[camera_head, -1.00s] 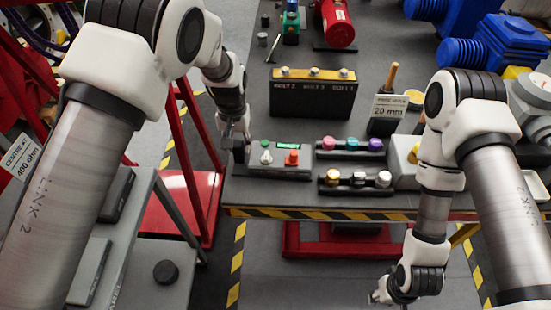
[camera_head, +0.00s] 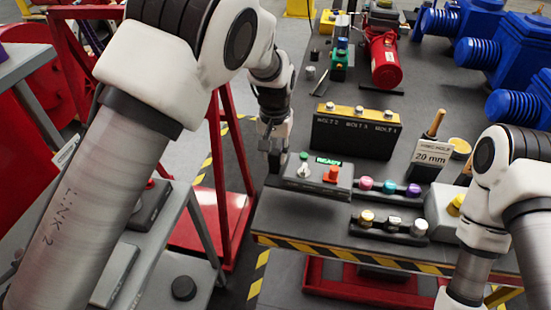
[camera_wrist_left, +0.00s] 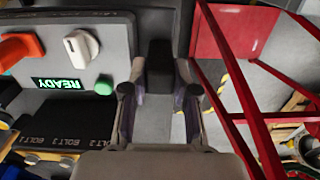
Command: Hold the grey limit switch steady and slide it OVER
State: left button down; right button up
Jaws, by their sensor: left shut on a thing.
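My left gripper (camera_head: 272,146) is at the left end of the grey control box (camera_head: 322,178), over the table's left edge. It is shut on a dark grey block, which looks like the limit switch (camera_head: 274,163). In the left wrist view, the block (camera_wrist_left: 160,62) sits between the two fingers (camera_wrist_left: 159,100), beside the box's end. I cannot tell whether the block touches the box. The box has a white knob (camera_wrist_left: 81,46), an orange handle (camera_wrist_left: 20,50), a green button (camera_wrist_left: 104,86) and a lit READY display (camera_wrist_left: 58,84). My right gripper is out of view.
A black block with bolts (camera_head: 353,133) stands behind the box. A rack of coloured knobs (camera_head: 390,188) and a second rack (camera_head: 392,225) stand to its right and front. A red frame (camera_head: 225,205) stands left of the table. Striped tape (camera_head: 350,256) marks the front edge.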

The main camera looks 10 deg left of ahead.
aim_at(275, 173)
pick_arm(q)
jog(key=f, duration=0.5)
jog(key=shift+w+f, duration=0.1)
jog(key=shift+w, duration=0.1)
jog(key=shift+s+f, duration=0.2)
jog(key=shift+f, duration=0.35)
jog(key=shift+w+f, duration=0.1)
jog(key=shift+f, duration=0.25)
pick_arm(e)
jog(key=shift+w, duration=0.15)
pick_arm(q)
jog(key=shift+f, duration=0.4)
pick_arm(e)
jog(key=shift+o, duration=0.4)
